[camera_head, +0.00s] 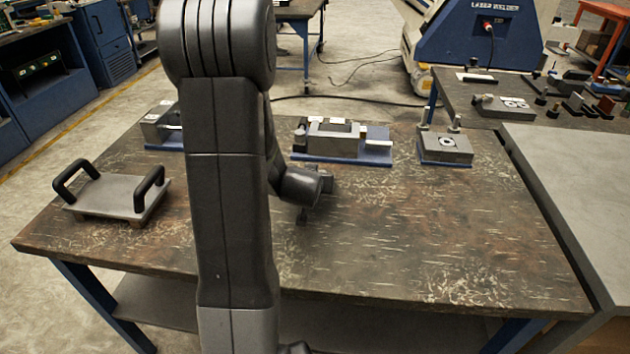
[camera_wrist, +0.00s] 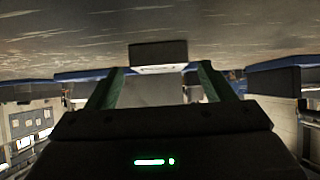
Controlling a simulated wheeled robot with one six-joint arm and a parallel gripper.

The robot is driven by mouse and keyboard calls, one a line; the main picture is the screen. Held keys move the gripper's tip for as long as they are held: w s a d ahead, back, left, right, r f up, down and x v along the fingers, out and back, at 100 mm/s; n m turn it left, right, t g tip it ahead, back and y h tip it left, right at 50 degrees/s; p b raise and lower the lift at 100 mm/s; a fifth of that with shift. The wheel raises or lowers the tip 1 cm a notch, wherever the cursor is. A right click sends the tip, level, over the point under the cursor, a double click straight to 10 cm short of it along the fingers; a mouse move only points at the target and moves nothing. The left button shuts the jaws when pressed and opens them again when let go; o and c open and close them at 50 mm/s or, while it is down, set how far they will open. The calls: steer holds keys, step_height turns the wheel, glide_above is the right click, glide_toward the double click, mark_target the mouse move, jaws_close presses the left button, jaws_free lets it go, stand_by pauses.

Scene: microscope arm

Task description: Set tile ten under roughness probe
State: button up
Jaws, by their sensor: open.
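My gripper (camera_wrist: 161,76) is open in the wrist view, with its two green-edged fingers apart and nothing held between them. A dark block with a pale strip (camera_wrist: 158,55) shows beyond the fingertips, apart from them. In the head view my arm hides much of the gripper, which is low over the middle of the table, in front of the central fixture. That grey fixture with white labels (camera_head: 335,130) stands on a blue base. I cannot tell which piece is tile ten or the roughness probe; no number is readable.
A grey fixture on a blue base (camera_head: 446,148) with a round mark and posts stands at right. Another fixture (camera_head: 160,128) is partly behind my arm. A plate with two black handles (camera_head: 112,195) sits at left. The worn tabletop (camera_head: 430,235) is clear at front right.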

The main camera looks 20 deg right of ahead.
steer(key=shift+x, duration=0.8)
steer(key=c, duration=1.6)
